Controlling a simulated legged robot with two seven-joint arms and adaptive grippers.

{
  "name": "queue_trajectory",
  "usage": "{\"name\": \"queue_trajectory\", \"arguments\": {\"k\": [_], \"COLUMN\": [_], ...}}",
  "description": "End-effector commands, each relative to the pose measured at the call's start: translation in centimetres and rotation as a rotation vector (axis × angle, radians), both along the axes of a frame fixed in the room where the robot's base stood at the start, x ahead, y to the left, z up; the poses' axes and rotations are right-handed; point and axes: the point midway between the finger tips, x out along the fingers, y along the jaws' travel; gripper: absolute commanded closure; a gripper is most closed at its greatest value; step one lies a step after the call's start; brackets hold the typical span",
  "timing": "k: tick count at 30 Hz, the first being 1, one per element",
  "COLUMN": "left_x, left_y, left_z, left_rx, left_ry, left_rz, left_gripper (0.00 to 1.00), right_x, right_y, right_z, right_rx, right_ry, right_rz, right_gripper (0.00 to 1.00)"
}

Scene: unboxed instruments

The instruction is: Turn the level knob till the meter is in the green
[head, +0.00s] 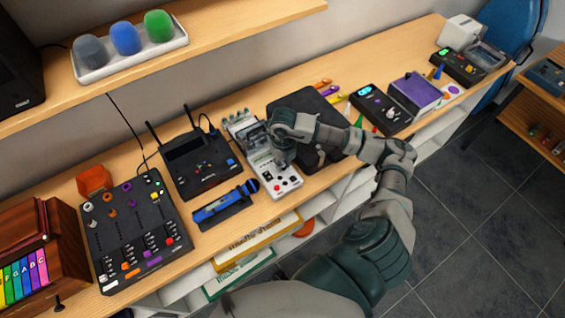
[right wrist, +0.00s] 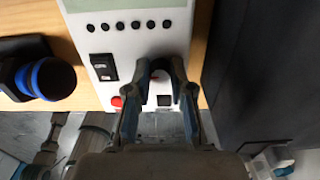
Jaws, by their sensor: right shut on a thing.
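A white instrument box (head: 287,181) stands among the gear on the bench. Its white panel (right wrist: 128,52) fills the middle of the right wrist view, with a row of black dots, a black rocker switch (right wrist: 103,67) and a red button (right wrist: 117,102). My right gripper (right wrist: 158,73) points at this panel, its two fingers on either side of a dark round knob (right wrist: 160,65), shut on it. In the head view my right gripper (head: 283,160) covers part of the box, and the meter's reading cannot be made out. My left gripper is not in view.
A blue microphone (head: 222,205) lies left of the box, a dark receiver with antennas (head: 205,165) behind it. A black mixer (head: 130,235) stands further left. A dark case (head: 300,105) is close on the right. The shelf (head: 240,30) overhangs the back.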

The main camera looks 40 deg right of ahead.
Motion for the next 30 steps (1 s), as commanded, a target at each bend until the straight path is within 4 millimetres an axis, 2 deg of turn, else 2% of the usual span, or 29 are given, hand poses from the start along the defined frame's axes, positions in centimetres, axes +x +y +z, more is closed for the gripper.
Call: {"name": "queue_trajectory", "arguments": {"k": [7, 21, 22, 24, 30], "left_x": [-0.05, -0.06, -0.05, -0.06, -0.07], "left_y": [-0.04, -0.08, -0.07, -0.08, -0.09], "left_z": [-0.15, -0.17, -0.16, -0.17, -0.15], "left_rx": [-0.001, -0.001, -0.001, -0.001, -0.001], "left_ry": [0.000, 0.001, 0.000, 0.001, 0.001], "left_rz": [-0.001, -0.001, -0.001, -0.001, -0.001], "left_gripper": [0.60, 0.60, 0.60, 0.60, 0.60], "right_x": [-0.30, -0.32, -0.31, -0.26, -0.13], "right_y": [0.05, 0.09, 0.09, 0.09, 0.06], "right_z": [-0.37, -0.40, -0.40, -0.34, -0.19], "right_rx": [-0.001, -0.001, -0.001, 0.000, 0.001], "right_ry": [0.012, 0.014, 0.013, 0.011, 0.006], "right_rz": [-0.064, -0.075, -0.075, -0.076, -0.076], "right_gripper": [1.00, 1.00, 0.71, 0.53, 0.53]}}
